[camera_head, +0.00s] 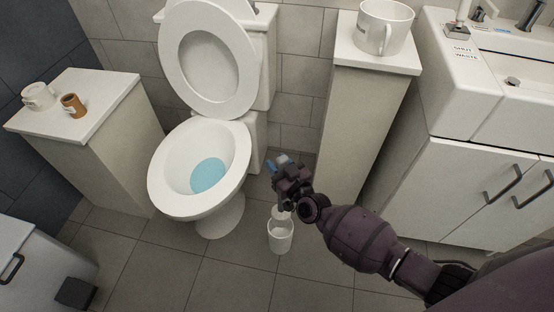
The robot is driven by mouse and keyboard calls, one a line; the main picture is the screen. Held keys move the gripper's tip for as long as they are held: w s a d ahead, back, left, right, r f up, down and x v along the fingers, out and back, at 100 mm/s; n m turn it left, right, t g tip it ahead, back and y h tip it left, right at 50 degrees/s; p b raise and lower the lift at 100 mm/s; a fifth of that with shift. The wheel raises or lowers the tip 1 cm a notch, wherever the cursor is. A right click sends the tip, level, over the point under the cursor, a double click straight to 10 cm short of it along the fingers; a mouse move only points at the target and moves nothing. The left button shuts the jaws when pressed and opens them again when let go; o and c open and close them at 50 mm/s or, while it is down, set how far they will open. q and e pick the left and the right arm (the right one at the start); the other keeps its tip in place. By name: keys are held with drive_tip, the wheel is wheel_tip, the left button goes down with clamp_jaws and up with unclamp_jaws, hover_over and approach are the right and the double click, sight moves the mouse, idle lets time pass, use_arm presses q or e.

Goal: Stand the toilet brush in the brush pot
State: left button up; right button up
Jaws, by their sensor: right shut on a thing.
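My right gripper (283,172) is shut on the toilet brush and holds it between the toilet and the right-hand cabinet. The brush's pale lower end (281,213) shows below the gripper, and a grey-blue piece shows above it. Most of the handle is hidden by the gripper. The white brush pot (280,241) stands upright on the floor, directly below the gripper in the picture. The brush's lower end overlaps the pot's far rim in the picture. I cannot tell whether it is inside the pot or above it. My left gripper is not in view.
The toilet (200,207) with its lid up stands left of the pot. Front floor is clear.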

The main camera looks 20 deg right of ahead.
drive_tip(key=shift+f+b, duration=4.1)
drive_tip(key=shift+f, duration=3.8)
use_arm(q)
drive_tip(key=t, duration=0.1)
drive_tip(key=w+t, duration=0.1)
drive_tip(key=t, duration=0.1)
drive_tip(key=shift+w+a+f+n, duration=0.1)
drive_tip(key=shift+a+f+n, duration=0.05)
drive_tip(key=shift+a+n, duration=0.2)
use_arm(e)
drive_tip(key=shift+f, duration=0.15)
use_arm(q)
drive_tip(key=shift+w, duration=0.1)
use_arm(e)
drive_tip(key=o, duration=1)
drive_tip(key=shift+o, duration=0.7)
drive_tip(key=shift+f, duration=0.1)
